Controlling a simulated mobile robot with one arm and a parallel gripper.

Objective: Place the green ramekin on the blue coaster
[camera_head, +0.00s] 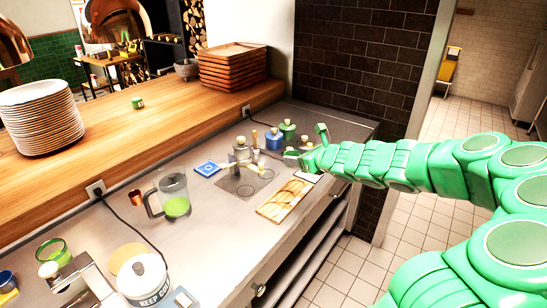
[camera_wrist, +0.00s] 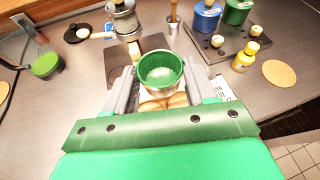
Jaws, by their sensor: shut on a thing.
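The green ramekin (camera_wrist: 160,70) is between the fingers of my gripper (camera_wrist: 162,82) in the wrist view. My gripper is shut on it, and its open top faces the camera. In the head view my gripper (camera_head: 299,158) is over the right part of the steel counter, and I cannot clearly make out the ramekin there.
A grey metal pot (camera_head: 242,152) stands between the coaster and my gripper. A glass jug (camera_head: 172,194) with green liquid is nearer, left of a wooden board (camera_head: 285,199). Blue (camera_head: 274,139) and green (camera_head: 288,130) canisters stand behind my gripper. A wooden shelf (camera_head: 170,112) runs along the back.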

